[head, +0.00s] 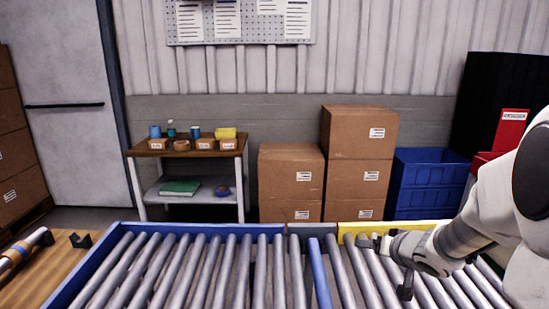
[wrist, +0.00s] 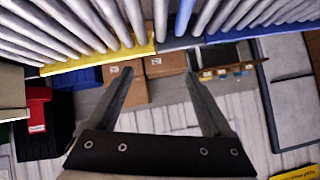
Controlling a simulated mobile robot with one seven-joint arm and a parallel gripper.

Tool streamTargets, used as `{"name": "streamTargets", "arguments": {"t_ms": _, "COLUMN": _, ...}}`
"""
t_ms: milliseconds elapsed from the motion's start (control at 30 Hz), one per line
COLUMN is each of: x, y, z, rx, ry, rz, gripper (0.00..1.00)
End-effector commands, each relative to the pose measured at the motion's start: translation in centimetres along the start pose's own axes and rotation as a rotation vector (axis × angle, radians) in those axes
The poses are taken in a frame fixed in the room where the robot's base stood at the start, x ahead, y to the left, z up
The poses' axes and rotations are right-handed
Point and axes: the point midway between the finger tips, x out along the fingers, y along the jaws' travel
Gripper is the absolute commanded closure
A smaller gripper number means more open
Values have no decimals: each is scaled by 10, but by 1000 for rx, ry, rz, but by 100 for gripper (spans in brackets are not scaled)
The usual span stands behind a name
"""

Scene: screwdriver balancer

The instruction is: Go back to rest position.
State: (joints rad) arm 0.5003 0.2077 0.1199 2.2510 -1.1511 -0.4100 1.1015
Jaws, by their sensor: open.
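My gripper (head: 385,267) is over the right part of the roller conveyor (head: 283,228), near the yellow section of its rim. Its two fingers are apart with nothing between them. The wrist view shows my open gripper (wrist: 158,75) too, with the conveyor rollers at the top of the picture and the boxes and wall beyond. My arm comes in from the right edge of the head view.
A grey cylindrical tool with coloured bands (head: 22,251) is on the wooden surface at the left, beside a small black bracket (head: 80,240). Behind the conveyor stand a small table (head: 152,154), cardboard boxes (head: 290,180) and blue crates (head: 425,180).

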Motion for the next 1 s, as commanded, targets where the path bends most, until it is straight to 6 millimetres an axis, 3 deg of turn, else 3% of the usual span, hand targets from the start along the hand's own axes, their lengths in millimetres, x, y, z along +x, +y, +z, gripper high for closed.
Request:
{"name": "streamTargets", "arguments": {"t_ms": 33, "x": -19, "y": -9, "z": -22, "rx": -44, "ry": 22, "rz": 54, "gripper": 15}}
{"name": "streamTargets", "arguments": {"t_ms": 133, "x": -51, "y": -18, "z": -47, "rx": -106, "ry": 40, "rz": 164, "gripper": 15}}
{"name": "streamTargets", "arguments": {"t_ms": 233, "x": -88, "y": -28, "z": -63, "rx": -142, "ry": 39, "rz": 257, "gripper": 15}}
{"name": "streamTargets", "arguments": {"t_ms": 367, "x": -137, "y": -42, "z": -69, "rx": -167, "ry": 6, "rz": 342, "gripper": 15}}
{"name": "streamTargets", "arguments": {"t_ms": 567, "x": -209, "y": -64, "z": -44, "rx": -170, "ry": -111, "rz": 383, "gripper": 15}}
{"name": "streamTargets", "arguments": {"t_ms": 700, "x": -252, "y": -84, "z": -10, "rx": -177, "ry": -222, "rz": 339, "gripper": 15}}
{"name": "streamTargets", "arguments": {"t_ms": 833, "x": -283, "y": -105, "z": 22, "rx": -191, "ry": -317, "rz": 261, "gripper": 15}}
{"name": "streamTargets", "arguments": {"t_ms": 1000, "x": -307, "y": -124, "z": 51, "rx": -216, "ry": -397, "rz": 170, "gripper": 15}}
